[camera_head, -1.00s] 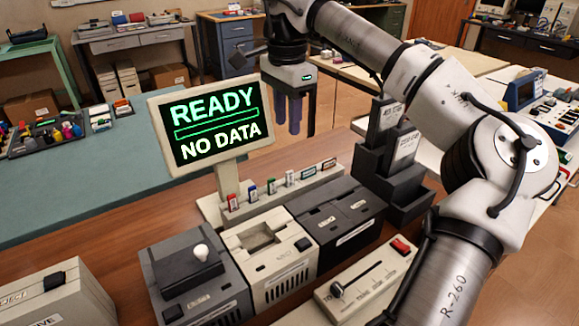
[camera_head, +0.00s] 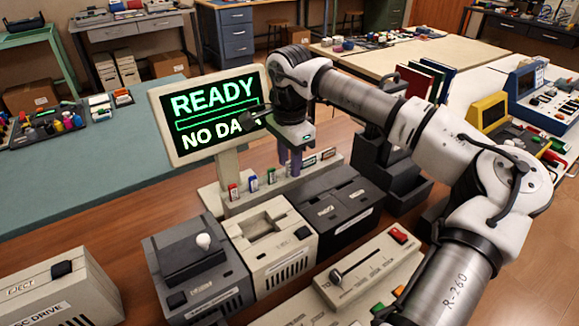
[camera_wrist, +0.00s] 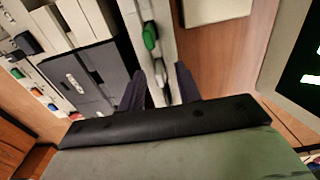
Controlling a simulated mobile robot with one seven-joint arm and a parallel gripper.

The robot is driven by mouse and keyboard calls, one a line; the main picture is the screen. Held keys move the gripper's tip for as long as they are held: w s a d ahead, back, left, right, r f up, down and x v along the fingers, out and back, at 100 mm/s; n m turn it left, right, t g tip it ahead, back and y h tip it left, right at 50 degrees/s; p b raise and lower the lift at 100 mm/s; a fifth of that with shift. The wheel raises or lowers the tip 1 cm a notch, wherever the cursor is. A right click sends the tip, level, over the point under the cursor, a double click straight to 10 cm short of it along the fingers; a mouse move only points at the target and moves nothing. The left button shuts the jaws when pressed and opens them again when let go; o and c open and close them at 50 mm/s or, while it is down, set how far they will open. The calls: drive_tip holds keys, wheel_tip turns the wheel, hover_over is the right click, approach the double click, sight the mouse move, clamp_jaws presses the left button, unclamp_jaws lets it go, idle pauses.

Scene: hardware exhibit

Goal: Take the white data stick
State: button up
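A pale rack (camera_head: 222,205) behind the machines holds a row of small upright data sticks. A pale stick, apparently the white data stick (camera_wrist: 160,73), shows in the wrist view between my gripper's fingertips, beside a green stick (camera_wrist: 150,37). In the head view my gripper (camera_head: 290,165) points down over the rack, right of the green stick (camera_head: 271,176), and hides the pale one. My gripper is open, with its two dark fingers apart on either side of the pale stick. I cannot tell whether they touch it.
The monitor (camera_head: 165,128) reading "READY" stands close on the left of my gripper. A red stick (camera_head: 233,192) and a blue stick (camera_head: 253,184) stand nearby. A dark grey machine (camera_head: 335,205) and a cream machine (camera_head: 268,240) stand in front.

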drive_tip(key=shift+f, duration=0.35)
clamp_jaws()
drive_tip(key=shift+r, duration=0.1)
